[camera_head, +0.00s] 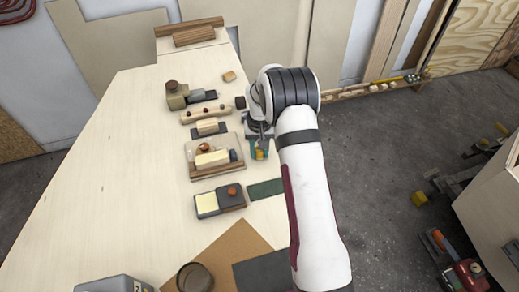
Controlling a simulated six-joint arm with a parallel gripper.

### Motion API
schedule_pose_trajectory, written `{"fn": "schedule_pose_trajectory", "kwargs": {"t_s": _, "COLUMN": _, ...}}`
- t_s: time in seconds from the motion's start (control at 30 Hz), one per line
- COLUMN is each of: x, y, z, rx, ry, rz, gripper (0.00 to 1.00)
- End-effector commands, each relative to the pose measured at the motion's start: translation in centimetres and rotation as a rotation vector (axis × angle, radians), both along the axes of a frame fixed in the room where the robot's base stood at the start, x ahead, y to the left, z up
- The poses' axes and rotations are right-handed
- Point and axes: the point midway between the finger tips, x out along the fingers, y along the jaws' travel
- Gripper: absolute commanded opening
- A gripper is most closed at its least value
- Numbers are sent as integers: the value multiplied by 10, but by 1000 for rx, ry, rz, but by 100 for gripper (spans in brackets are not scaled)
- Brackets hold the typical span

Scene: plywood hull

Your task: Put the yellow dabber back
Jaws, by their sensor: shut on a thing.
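My gripper (259,142) points down near the right edge of the plywood bench. It is shut on a small yellow thing, which I take to be the yellow dabber (260,155). Teal shows around its upper part, and the jaws and wrist hide much of it. It is right of a shallow wooden tray (216,174). The tray holds a pale yellow block, a reddish-brown knob and a small dark blue piece. I cannot tell whether the dabber touches the bench.
Below the tray lie a dark case (232,204) with a cream pad and orange knob, and a green strip (266,189). Above it are a small block (207,127), a peg rail (206,114) and a tan tool (176,95). A cup (194,278) stands in front. The bench's left side is clear.

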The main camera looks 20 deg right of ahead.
Motion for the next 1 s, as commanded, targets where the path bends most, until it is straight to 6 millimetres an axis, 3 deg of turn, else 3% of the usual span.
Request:
{"fn": "schedule_pose_trajectory", "kwargs": {"t_s": 0.03, "x": 0, "y": 0, "z": -1, "rx": 0, "ry": 0, "rz": 0, "gripper": 39}}
{"fn": "schedule_pose_trajectory", "kwargs": {"t_s": 0.2, "x": 0, "y": 0, "z": 0, "rx": 0, "ry": 0, "rz": 0, "gripper": 65}}
{"fn": "schedule_pose_trajectory", "kwargs": {"t_s": 0.5, "x": 0, "y": 0, "z": 5, "rx": 0, "ry": -1, "rz": 0, "gripper": 65}}
{"fn": "schedule_pose_trajectory", "kwargs": {"t_s": 0.57, "x": 1, "y": 0, "z": 15, "rx": -1, "ry": -4, "rz": 0, "gripper": 65}}
{"fn": "schedule_pose_trajectory", "kwargs": {"t_s": 0.8, "x": 1, "y": 0, "z": 83, "rx": 0, "ry": -5, "rz": 0, "gripper": 65}}
{"fn": "schedule_pose_trajectory", "kwargs": {"t_s": 1.0, "x": 0, "y": 0, "z": 118, "rx": -1, "ry": -2, "rz": 0, "gripper": 65}}
